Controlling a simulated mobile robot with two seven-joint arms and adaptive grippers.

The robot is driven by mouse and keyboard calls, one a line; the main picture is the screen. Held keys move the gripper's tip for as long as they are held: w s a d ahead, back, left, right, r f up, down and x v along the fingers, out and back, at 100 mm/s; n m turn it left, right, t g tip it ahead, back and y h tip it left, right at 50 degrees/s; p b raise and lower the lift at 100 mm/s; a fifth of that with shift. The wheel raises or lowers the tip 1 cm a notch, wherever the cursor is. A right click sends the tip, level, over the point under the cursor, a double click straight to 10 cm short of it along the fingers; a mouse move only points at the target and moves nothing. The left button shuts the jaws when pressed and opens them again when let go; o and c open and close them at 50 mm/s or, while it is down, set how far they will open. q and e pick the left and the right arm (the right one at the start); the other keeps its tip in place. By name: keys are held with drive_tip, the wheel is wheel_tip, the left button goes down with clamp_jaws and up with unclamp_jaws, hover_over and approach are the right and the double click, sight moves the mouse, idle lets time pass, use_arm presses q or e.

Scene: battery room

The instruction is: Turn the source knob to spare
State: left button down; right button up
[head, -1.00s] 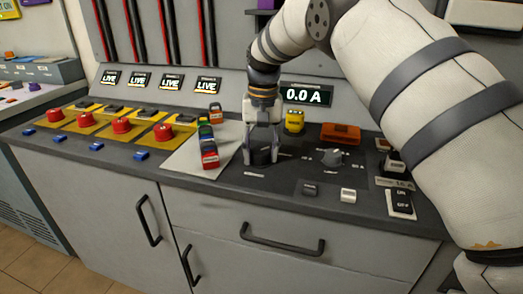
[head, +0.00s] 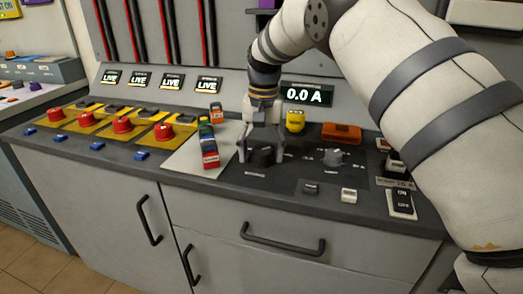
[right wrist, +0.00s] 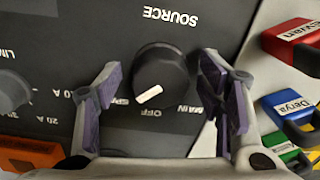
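The source knob (right wrist: 160,75) is round and black with a white pointer mark, and it shows dark in the head view (head: 262,157). In the right wrist view, upside down, its mark points to the lower left, toward the partly hidden spare label (right wrist: 119,101). The off label (right wrist: 150,113) is below the knob and the main label (right wrist: 181,109) to its lower right. My right gripper (right wrist: 163,92) is open, its purple-padded fingers on both sides of the knob with gaps; it also shows in the head view (head: 261,158). My left gripper is not in view.
A grey limit knob (head: 333,158) stands to the right, with an orange part (head: 341,133) behind it. Coloured name-tagged padlocks (head: 209,150) line up just left of the gripper. The display (head: 307,95) reads 0.0 A. Red buttons (head: 123,125) are further left.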

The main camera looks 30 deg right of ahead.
sight(263, 151)
wheel_tip(263, 151, up, 12)
drive_tip(key=shift+s+d, duration=0.15)
idle(0.3)
idle(0.4)
